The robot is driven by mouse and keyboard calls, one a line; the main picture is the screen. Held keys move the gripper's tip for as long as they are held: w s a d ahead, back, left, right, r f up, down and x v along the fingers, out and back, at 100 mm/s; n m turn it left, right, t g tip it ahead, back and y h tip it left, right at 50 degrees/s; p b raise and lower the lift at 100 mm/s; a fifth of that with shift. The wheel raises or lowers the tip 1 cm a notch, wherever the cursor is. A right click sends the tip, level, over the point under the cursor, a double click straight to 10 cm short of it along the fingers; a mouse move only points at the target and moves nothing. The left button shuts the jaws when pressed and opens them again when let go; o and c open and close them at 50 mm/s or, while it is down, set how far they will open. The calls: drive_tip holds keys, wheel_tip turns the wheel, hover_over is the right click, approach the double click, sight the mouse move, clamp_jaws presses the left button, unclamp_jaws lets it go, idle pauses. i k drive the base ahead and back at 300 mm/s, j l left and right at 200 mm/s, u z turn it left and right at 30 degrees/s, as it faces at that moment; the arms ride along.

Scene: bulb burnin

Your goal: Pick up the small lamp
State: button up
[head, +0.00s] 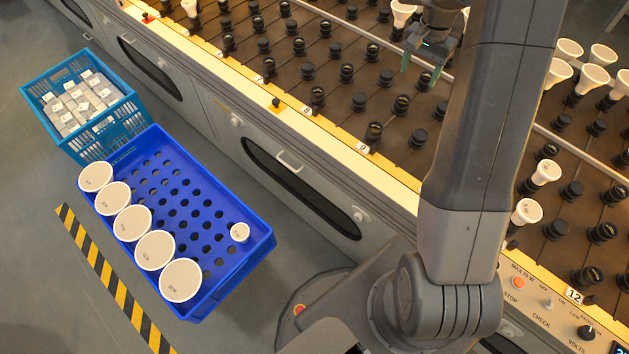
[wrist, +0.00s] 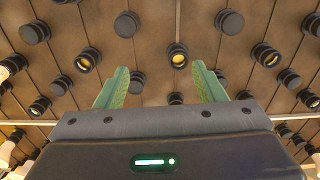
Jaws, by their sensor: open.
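A small white round-topped lamp (head: 239,232) stands in the blue crate (head: 258,252), near its right end in the head view. Several much larger white lamps (head: 134,222) line the crate's near-left side. Two smaller white lamps, one (head: 526,211) and another (head: 546,172), sit in sockets on the bench at the right. My gripper (head: 421,72) is over the socket bench, far from the crate, with its green fingers apart. In the wrist view the gripper (wrist: 160,72) is open and empty, with sockets beyond it.
The bench (head: 330,125) holds rows of black sockets, with white lamps (head: 592,77) at the far right. A teal crate (head: 115,138) of small white boxes adjoins the blue crate. Black-and-yellow floor tape (head: 105,275) runs beside them. A control panel (head: 545,300) is at lower right.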

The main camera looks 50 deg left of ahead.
sight(240, 232)
drive_tip(key=u, duration=3.45)
